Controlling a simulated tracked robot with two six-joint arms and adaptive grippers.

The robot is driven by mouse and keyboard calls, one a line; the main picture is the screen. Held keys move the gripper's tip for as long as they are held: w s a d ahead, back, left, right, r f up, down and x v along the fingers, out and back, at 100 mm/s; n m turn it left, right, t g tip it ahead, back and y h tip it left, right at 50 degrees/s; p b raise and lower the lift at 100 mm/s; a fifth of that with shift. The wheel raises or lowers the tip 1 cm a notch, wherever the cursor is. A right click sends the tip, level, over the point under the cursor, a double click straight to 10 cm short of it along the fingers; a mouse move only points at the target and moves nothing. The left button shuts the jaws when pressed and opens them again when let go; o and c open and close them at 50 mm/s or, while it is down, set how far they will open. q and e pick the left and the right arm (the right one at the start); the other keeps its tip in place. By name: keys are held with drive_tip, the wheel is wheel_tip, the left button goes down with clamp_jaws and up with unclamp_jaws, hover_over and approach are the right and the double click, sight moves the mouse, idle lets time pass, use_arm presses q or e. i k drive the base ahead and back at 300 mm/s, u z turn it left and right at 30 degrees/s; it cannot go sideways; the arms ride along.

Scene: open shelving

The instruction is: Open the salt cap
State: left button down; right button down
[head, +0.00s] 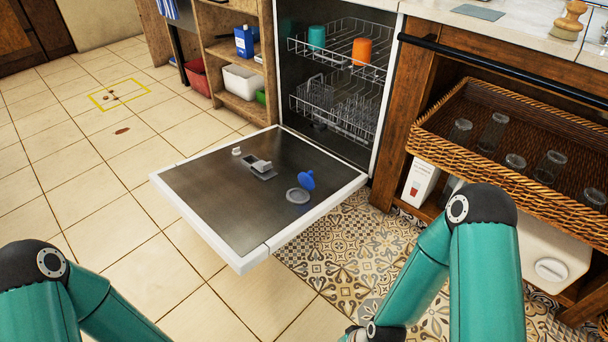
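The dishwasher door (200,200) is folded down flat. On its inner side, a blue round cap-like piece (307,180) stands tilted beside a grey round ring or lid (297,196). I cannot tell whether the two are joined. A small white knob (237,151) and a grey dispenser with a raised flap (263,169) are also on the door. None of these carries a legible label, so I cannot tell for certain which is the salt cap. My teal arms show at the lower left and lower right, but neither gripper is in view.
The dishwasher racks hold a teal cup (316,37) and an orange cup (362,50). A wicker tray (490,168) with several glasses is at the right, above a white box (420,184).

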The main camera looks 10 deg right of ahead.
sight(306, 180)
drive_tip(key=u, duration=0.15)
drive_tip(key=i, duration=0.45)
drive_tip(key=u, duration=0.6)
